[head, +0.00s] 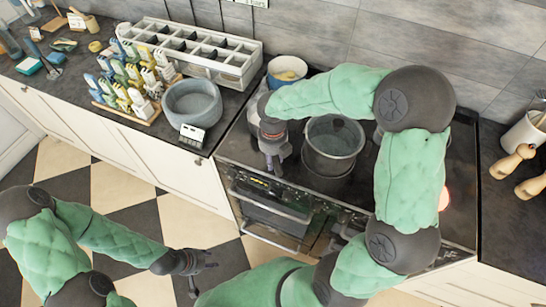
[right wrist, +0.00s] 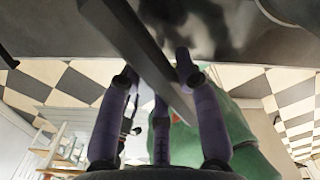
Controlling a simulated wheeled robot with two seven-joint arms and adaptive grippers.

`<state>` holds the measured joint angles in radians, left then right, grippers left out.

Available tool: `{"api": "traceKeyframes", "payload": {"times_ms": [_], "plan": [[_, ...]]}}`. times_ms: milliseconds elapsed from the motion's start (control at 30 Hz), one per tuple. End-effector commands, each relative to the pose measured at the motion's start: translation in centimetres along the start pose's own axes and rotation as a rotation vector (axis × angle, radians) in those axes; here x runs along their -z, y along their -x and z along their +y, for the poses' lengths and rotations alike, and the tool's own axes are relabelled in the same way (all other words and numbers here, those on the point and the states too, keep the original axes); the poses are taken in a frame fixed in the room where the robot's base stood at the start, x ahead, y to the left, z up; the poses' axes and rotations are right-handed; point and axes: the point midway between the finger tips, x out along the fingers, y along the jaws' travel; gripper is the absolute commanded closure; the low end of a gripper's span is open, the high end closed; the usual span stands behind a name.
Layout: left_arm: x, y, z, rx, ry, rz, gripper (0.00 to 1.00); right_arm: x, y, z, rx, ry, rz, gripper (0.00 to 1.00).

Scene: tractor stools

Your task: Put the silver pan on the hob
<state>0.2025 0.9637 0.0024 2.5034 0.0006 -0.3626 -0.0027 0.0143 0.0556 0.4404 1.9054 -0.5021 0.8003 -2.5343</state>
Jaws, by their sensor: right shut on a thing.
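The silver pan (head: 333,143), a deep round pot, is over the left-middle part of the black glass hob (head: 235,143). A dark round shape shows just below it, so I cannot tell whether it rests on the glass or hangs slightly above. My right gripper (head: 275,158) is left of the pan, over the hob's left front. In the right wrist view its fingers (right wrist: 160,105) are closed around a long grey bar (right wrist: 145,50), which looks like the pan's handle. My left gripper (head: 203,272) is open and empty, low over the checkered floor.
A white-blue pot with yellow food (head: 287,75) stands at the hob's back left. A red glow (head: 443,198) shows at the hob's right. A grey bowl (head: 192,103) and a cutlery rack (head: 128,80) stand on the left counter; wooden-handled utensils (head: 513,158) are at right.

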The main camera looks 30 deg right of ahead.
Motion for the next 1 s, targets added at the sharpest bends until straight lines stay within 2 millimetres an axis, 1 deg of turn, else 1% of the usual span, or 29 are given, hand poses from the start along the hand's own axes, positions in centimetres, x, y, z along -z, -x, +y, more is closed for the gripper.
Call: {"api": "traceKeyframes", "payload": {"times_ms": [500,667,700,767,1000], "plan": [[0.01,-0.42,-0.15,0.000,0.000,0.000,0.60,-0.09,-0.85,0.00,-0.001,0.000,-0.003,1.00],[0.01,-0.38,-0.14,0.000,0.000,0.000,0.60,-0.08,-0.80,0.00,-0.001,0.000,-0.002,1.00],[0.01,-0.38,-0.14,0.000,0.000,0.000,0.60,-0.08,-0.79,0.00,-0.001,0.000,-0.002,0.55],[0.01,-0.38,-0.14,0.000,0.000,0.000,0.60,-0.07,-0.80,0.00,-0.001,0.000,-0.002,0.39],[0.01,-0.38,-0.14,0.000,0.000,0.000,0.60,-0.03,-0.84,0.00,0.000,0.000,-0.001,0.39]]}}
